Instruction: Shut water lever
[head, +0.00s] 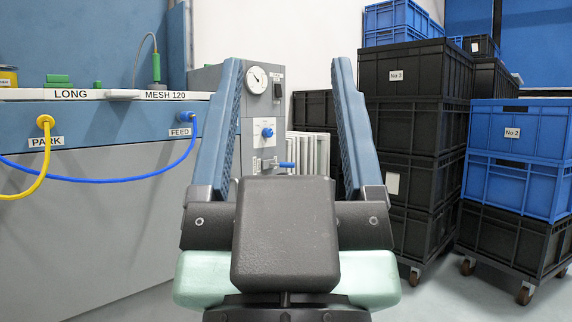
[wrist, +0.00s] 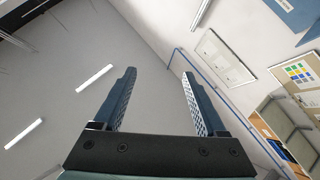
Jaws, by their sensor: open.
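The water lever (head: 286,165) is a small blue handle on a metal valve on the front of a grey panel (head: 205,80). It points to the right, roughly level. My gripper (head: 287,70) is open and empty, its two blue fingers pointing up. In the head view the lever shows in the gap between the fingers, beyond them and apart from them. In the wrist view my gripper (wrist: 158,82) points toward the ceiling, and the lever is not in that view. My gripper's dark body hides the panel below the lever.
Above the lever are a blue knob (head: 268,132), a round gauge (head: 256,80) and a black switch (head: 278,91). At left is a grey bench with a yellow hose (head: 45,155) and a blue hose (head: 110,181). Black crates (head: 412,125) and blue crates (head: 510,185) are stacked at right.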

